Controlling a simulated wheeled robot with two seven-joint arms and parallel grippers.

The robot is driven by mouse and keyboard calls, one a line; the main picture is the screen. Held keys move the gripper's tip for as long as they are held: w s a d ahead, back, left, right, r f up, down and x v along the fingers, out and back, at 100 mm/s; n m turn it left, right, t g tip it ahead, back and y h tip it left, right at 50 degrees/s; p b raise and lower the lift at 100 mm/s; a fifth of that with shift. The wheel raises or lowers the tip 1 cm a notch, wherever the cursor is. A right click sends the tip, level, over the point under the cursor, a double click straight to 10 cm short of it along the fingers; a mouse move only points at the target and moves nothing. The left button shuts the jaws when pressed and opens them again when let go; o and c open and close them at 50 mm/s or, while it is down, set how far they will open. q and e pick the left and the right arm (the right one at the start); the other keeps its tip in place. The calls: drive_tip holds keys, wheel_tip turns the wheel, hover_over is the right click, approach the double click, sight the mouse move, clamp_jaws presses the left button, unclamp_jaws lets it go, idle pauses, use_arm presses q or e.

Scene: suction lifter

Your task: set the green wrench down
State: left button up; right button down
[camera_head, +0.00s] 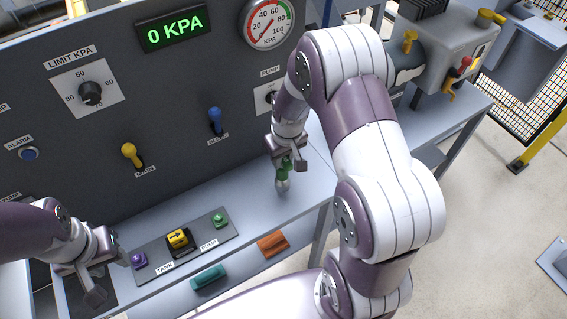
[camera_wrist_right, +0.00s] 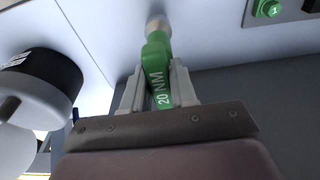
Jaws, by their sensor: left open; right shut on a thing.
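The green wrench (camera_head: 284,173), marked 20 NM in the right wrist view (camera_wrist_right: 158,67), is held between the fingers of my right gripper (camera_head: 286,160). It points downward over the grey shelf at the foot of the control panel. Its metal end is at or just above the shelf; I cannot tell whether it touches. My right gripper also shows in the right wrist view (camera_wrist_right: 160,88), shut on the green body. My left gripper (camera_head: 88,285) is open and empty at the lower left, beside the plate with the yellow valve.
A plate with a purple knob (camera_head: 139,260), a yellow valve (camera_head: 179,238) and a green knob (camera_head: 219,220) lies on the shelf. A teal block (camera_head: 208,278) and an orange block (camera_head: 272,244) sit lower in front. The panel display (camera_head: 174,28) reads 0 KPA. Bare shelf (camera_head: 250,190) lies left of the wrench.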

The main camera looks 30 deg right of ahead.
sight(282, 179)
drive_tip(key=f, duration=0.3)
drive_tip(key=shift+s+a, duration=0.1)
drive_tip(key=shift+a, duration=0.15)
drive_tip(key=shift+f, duration=0.25)
drive_tip(key=shift+d, duration=0.15)
drive_tip(key=shift+f, duration=0.15)
drive_tip(key=shift+f, duration=0.1)
drive_tip(key=c, duration=0.9)
unclamp_jaws()
drive_tip(key=shift+c, duration=0.2)
drive_tip(key=shift+o, duration=0.2)
